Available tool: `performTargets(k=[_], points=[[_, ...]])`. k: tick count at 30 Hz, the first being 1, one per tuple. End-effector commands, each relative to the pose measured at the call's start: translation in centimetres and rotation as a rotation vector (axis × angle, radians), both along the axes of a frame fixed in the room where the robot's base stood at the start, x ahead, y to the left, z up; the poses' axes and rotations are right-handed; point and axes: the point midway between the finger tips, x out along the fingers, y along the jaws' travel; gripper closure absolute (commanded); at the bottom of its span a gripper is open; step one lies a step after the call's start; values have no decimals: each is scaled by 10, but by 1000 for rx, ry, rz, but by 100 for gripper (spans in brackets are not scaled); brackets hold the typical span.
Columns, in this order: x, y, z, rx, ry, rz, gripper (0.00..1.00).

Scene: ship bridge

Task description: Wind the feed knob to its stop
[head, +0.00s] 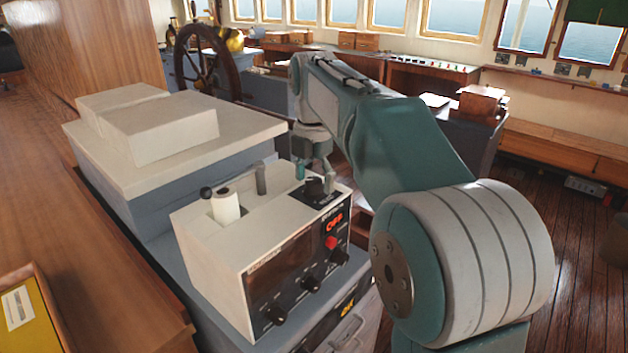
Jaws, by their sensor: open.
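A cream instrument box (228,260) with a dark front panel stands on a grey cabinet. A black knob (317,187) sits on a dark plate on the right of its top; it appears to be the feed knob, though its label is too small to read. My gripper (315,178) is open and points down over this plate, its fingers on either side of the knob. Whether the fingers touch the knob cannot be told. My arm comes in from the right.
A paper roll (225,207) and a short grey post (260,179) rise from the box top. Its front has several black knobs and a red button (330,242). Pale boxes (160,128) lie on a cabinet behind. A ship's wheel (199,60) stands at the back.

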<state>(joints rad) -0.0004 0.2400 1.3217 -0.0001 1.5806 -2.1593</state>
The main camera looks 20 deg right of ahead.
Motion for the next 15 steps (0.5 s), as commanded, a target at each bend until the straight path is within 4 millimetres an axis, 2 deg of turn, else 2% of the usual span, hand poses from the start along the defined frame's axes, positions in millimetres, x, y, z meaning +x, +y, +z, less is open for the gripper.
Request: performTargets(k=[9,10,11,12,15], points=[[0,0,-4,0,-1,0,18],[0,0,-4,0,-1,0,27],[0,0,-4,0,-1,0,40],[0,0,-4,0,-1,0,58],[0,0,-4,1,-1,0,100]])
